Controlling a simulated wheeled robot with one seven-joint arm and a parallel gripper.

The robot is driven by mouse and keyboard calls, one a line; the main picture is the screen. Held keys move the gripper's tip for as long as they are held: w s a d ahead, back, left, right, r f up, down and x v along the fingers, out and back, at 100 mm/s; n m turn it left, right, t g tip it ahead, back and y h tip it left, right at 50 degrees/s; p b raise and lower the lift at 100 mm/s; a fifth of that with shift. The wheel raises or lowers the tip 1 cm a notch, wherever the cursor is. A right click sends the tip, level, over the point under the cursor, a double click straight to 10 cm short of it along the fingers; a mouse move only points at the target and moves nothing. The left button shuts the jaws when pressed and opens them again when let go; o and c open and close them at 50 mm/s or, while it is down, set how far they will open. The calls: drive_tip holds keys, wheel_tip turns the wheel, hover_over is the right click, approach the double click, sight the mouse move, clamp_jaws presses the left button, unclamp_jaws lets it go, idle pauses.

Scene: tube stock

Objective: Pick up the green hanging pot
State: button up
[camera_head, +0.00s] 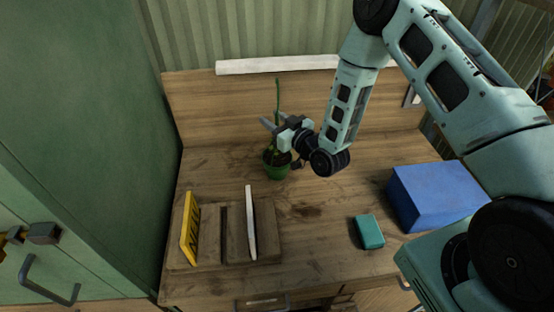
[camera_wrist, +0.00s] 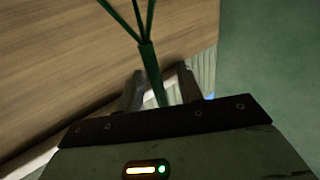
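The green hanging pot (camera_head: 278,172) stands on the wooden bench near its back panel, with a leafy plant and an upright green hanger stem (camera_head: 278,97). My gripper (camera_head: 269,120) is above the pot at the height of the stem, its fingers pointing left in the head view. In the wrist view, the stem (camera_wrist: 153,72) passes between the two open fingers of my gripper (camera_wrist: 161,78), with a gap visible on each side. Three thin green strands branch from the stem at the top of that view. The pot's body is not in the wrist view.
A wooden rack (camera_head: 237,246) at front left holds a yellow sign (camera_head: 190,228) and a white panel (camera_head: 250,222). A teal box (camera_head: 369,231) and a larger blue box (camera_head: 432,196) are at right. A green cabinet (camera_head: 85,120) borders the left side.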

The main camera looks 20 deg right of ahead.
drive_tip(key=shift+w, duration=0.25)
clamp_jaws()
idle(1.3)
